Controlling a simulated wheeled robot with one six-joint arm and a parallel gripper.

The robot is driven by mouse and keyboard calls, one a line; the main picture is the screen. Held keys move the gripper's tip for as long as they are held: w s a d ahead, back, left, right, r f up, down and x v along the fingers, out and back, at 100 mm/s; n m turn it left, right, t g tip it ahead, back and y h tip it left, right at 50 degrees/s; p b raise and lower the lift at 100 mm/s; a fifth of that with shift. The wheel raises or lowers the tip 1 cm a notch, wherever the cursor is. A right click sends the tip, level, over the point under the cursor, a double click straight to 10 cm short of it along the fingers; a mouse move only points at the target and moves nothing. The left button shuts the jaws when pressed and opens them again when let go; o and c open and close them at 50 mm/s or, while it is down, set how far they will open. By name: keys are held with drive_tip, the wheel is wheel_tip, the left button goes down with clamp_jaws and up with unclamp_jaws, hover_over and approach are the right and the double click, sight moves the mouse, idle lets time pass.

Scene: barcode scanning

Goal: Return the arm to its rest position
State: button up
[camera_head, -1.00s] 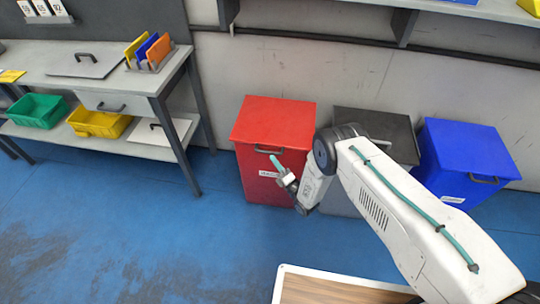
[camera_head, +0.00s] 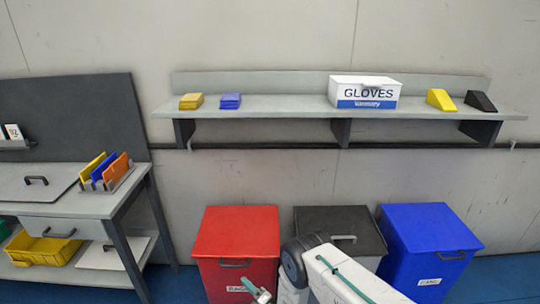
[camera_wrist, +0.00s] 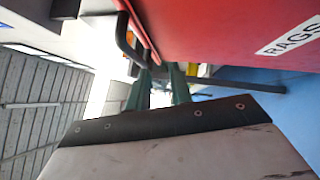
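My arm (camera_head: 345,283) reaches toward the front of the red bin (camera_head: 237,235), with its lower part cut off by the bottom edge of the head view. My gripper (camera_head: 260,294) shows only partly there, low in front of the red bin. In the wrist view, my gripper's two dark green fingers (camera_wrist: 158,84) stand apart with a narrow gap. I see nothing held between them. The red bin fills the upper right of that view, with its RAGS label (camera_wrist: 290,36). Its dark handle (camera_wrist: 130,42) lies close to the fingertips; I cannot tell if they touch.
A black bin (camera_head: 325,222) and a blue bin (camera_head: 428,235) stand right of the red one. A wall shelf (camera_head: 270,107) above holds a gloves box (camera_head: 364,92) and small blocks. A grey workbench (camera_head: 75,205) with yellow bin (camera_head: 45,247) stands left.

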drive_tip(key=d+f+m+g+h, duration=0.5)
drive_tip(key=f+m+g+h, duration=0.15)
drive_tip(key=m+h, duration=0.25)
drive_tip(key=s+d+r+m+g+h, duration=0.1)
drive_tip(key=d+r+m+g+h, duration=0.15)
drive_tip(key=d+r+m, duration=0.65)
drive_tip(key=s+d+r+m+g+h, duration=0.15)
drive_tip(key=d+r+h, duration=0.3)
drive_tip(key=r, duration=1.05)
drive_tip(key=s+d+r+m+g, duration=0.15)
drive_tip(key=s+d+r, duration=0.25)
drive_tip(key=r, duration=0.4)
drive_tip(key=s+d+r+m+g, duration=0.1)
drive_tip(key=s+d+r+m, duration=0.2)
drive_tip(key=s+r, duration=0.3)
drive_tip(key=s+d+r+m+g, duration=0.2)
drive_tip(key=s+d+r, duration=0.15)
drive_tip(key=r, duration=0.55)
drive_tip(key=s+d+r+m+t, duration=0.1)
drive_tip(key=s+d+r+m, duration=0.1)
drive_tip(key=s+r, duration=0.7)
drive_tip(key=s+d+r+m+t, duration=0.2)
drive_tip(key=s+d+r, duration=0.3)
drive_tip(key=s+r, duration=0.4)
drive_tip(key=shift+s, duration=1.4)
drive_tip(key=shift+d, duration=0.1)
